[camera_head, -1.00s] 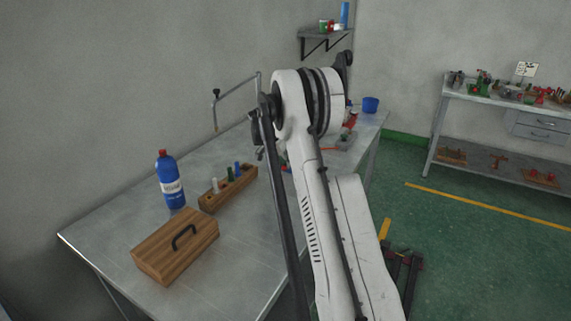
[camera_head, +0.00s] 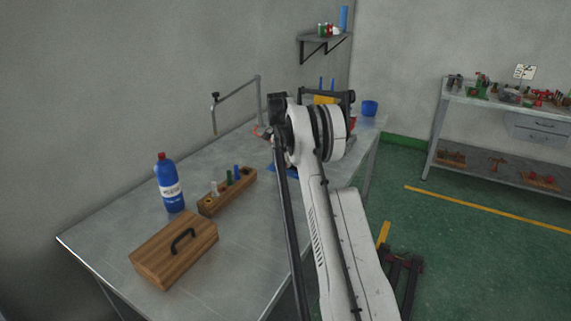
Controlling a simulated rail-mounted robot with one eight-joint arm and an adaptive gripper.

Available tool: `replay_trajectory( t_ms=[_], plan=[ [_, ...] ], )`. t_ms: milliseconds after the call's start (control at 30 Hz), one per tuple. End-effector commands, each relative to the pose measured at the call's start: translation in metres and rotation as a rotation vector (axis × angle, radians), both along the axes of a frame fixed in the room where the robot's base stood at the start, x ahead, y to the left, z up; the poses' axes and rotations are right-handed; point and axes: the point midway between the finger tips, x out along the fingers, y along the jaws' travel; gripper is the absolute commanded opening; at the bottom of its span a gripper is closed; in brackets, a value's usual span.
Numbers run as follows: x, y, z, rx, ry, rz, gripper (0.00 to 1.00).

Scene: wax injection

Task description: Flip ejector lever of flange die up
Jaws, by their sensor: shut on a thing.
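I cannot make out the flange die or its ejector lever. My white arm covers the middle of the workbench (camera_head: 105,235), and the dark wrist end of the arm is over its far half. My gripper is hidden behind the arm, so its jaws and anything in them do not show. A small orange-red part (camera_head: 261,132) shows just left of the wrist; I cannot tell what it is. Blue pieces (camera_head: 288,172) show on the bench beside the arm, partly covered. A yellow part (camera_head: 325,100) with two blue uprights shows behind the arm.
A wooden box (camera_head: 175,250), a blue bottle (camera_head: 170,183) and a wooden rack (camera_head: 210,206) of coloured pieces stand at the bench's near left. A bent metal pipe (camera_head: 236,89) rises behind. A blue cup (camera_head: 369,108) is at the far end. A second table (camera_head: 490,104) stands right.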

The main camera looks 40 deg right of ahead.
Motion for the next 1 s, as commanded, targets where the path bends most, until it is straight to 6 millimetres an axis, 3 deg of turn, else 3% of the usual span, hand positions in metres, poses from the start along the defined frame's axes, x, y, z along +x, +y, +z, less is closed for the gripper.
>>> replay_trajectory(
  t_ms=[467, 633, 1000],
  plan=[
    [-0.0001, -0.0002, 0.0006, 0.019, 0.007, 0.000, 0.00],
    [-0.0001, -0.0003, 0.0005, 0.018, 0.006, 0.000, 0.25],
    [0.0012, -0.0007, 0.0058, 0.018, 0.006, 0.000, 0.26]
  ],
)
